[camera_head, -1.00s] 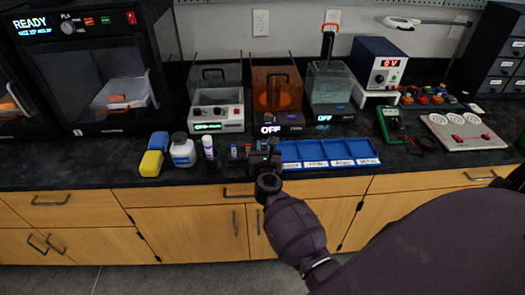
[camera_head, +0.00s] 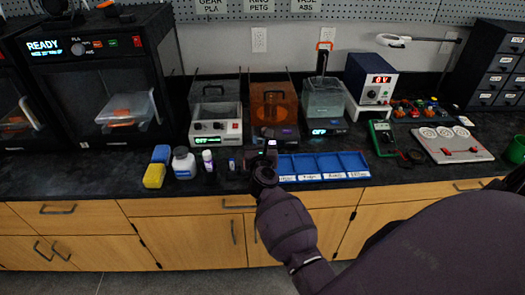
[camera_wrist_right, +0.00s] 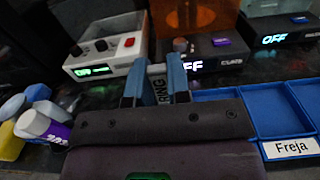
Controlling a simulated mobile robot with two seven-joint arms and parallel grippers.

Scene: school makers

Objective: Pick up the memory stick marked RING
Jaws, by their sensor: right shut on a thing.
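My right gripper (camera_wrist_right: 156,86) is shut on a slim stick (camera_wrist_right: 159,88) with a light label reading RING, held upright between the two blue-grey fingertips in the right wrist view. In the head view my right gripper (camera_head: 268,147) is over the counter's front part, at the left end of the blue tray (camera_head: 330,178); the stick there is small and mostly hidden by the gripper. A small blue item (camera_head: 232,164) stands on the counter just left of the gripper. My left gripper is in neither view.
The blue tray has several name-labelled compartments, one reading Freja. Left are a white bottle (camera_head: 183,163), a purple-banded tube (camera_head: 208,160) and yellow and blue blocks (camera_head: 154,176). Behind are boxy machines, one an orange-covered unit (camera_head: 268,103). A 3D printer (camera_head: 100,90) stands far left.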

